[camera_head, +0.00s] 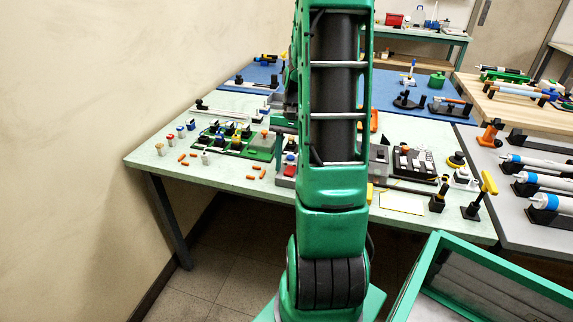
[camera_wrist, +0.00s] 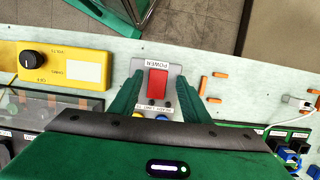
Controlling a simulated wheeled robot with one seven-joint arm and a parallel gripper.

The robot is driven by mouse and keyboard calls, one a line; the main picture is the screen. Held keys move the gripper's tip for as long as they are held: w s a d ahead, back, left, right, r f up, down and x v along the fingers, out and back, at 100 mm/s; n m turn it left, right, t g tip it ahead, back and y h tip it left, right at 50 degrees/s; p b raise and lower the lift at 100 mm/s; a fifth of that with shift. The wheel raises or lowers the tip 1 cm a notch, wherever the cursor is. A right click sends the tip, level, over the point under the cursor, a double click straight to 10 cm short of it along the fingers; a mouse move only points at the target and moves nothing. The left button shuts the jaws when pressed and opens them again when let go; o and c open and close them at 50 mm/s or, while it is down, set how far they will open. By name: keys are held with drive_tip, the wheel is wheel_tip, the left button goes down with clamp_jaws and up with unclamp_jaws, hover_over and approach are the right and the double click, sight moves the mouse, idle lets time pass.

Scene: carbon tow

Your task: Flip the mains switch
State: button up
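The mains switch is a red rocker (camera_wrist: 157,84) on a grey plate marked POWER, upside down in the wrist view. In the head view a small red patch (camera_head: 289,170) beside my arm appears to be the same switch. My gripper (camera_wrist: 170,77) is open, with one green finger on each side of the switch plate in the wrist view and nothing held between them. I cannot tell how high the fingertips are above the switch or whether they touch the plate.
A yellow box (camera_wrist: 88,70) with a black knob stands left of the switch in the wrist view. Orange pegs (camera_wrist: 210,87) lie to its right. Coloured parts crowd the pale green table (camera_head: 150,161). A teal-framed bin (camera_head: 425,270) stands at the front right.

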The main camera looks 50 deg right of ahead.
sight(290, 167)
drive_tip(key=shift+s, duration=0.1)
drive_tip(key=v, duration=1)
drive_tip(key=shift+r, duration=0.4)
drive_tip(key=s+a+n+h, duration=0.1)
drive_tip(key=s+a+n, duration=0.2)
drive_tip(key=s+a, duration=0.4)
drive_tip(key=s+a+n+t+h, duration=0.1)
drive_tip(key=s+a+n, duration=0.3)
drive_tip(key=s+a, duration=0.4)
drive_tip(key=a, duration=0.4)
drive_tip(key=shift+a+f+h, duration=0.15)
drive_tip(key=shift+f+h, duration=0.1)
drive_tip(key=shift+h, duration=0.05)
drive_tip(key=shift+w, duration=0.1)
